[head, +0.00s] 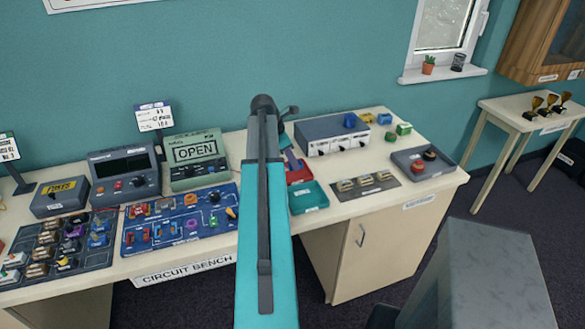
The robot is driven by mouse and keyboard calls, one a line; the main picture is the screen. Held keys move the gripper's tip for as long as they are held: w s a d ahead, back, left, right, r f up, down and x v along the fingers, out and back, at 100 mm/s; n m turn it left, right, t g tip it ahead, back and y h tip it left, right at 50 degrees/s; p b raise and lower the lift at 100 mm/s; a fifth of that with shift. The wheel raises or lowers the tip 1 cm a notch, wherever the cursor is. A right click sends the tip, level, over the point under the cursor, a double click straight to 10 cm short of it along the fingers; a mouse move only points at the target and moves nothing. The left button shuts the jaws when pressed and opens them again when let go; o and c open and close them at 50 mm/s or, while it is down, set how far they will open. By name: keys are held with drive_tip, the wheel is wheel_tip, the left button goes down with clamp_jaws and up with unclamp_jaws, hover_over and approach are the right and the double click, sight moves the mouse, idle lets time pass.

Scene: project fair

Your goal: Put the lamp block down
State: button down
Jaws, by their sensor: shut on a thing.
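My teal arm link reaches up the middle of the head view over the circuit bench (345,207). My gripper is hidden behind it, and so is whatever it may hold. I cannot pick out a lamp block for sure. A dark blue parts tray (105,263) at the left holds several small blocks, some with coloured tops, too small to name. A blue circuit board (215,190) with several parts lies just left of my arm.
Behind the board stand a green OPEN box (195,153) and a grey meter (126,173). Bare bench shows near the front right.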

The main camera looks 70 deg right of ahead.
sight(290, 165)
drive_tip(key=shift+f, duration=0.1)
drive_tip(key=shift+f+p, duration=0.8)
drive_tip(key=shift+f, duration=0.85)
drive_tip(key=shift+f, duration=0.2)
drive_tip(key=shift+s+a+f, duration=0.1)
drive_tip(key=shift+a+f, duration=0.15)
drive_tip(key=shift+f, duration=0.25)
drive_tip(key=c, duration=1.5)
unclamp_jaws()
drive_tip(key=shift+f, duration=0.15)
drive_tip(key=shift+a, duration=0.1)
drive_tip(key=shift+r, duration=0.75)
drive_tip(key=b+v, duration=0.1)
drive_tip(key=v, duration=0.7)
drive_tip(key=b+v, duration=0.1)
drive_tip(key=v, duration=0.3)
drive_tip(key=shift+d+r+b, duration=0.1)
drive_tip(key=shift+d+b, duration=0.25)
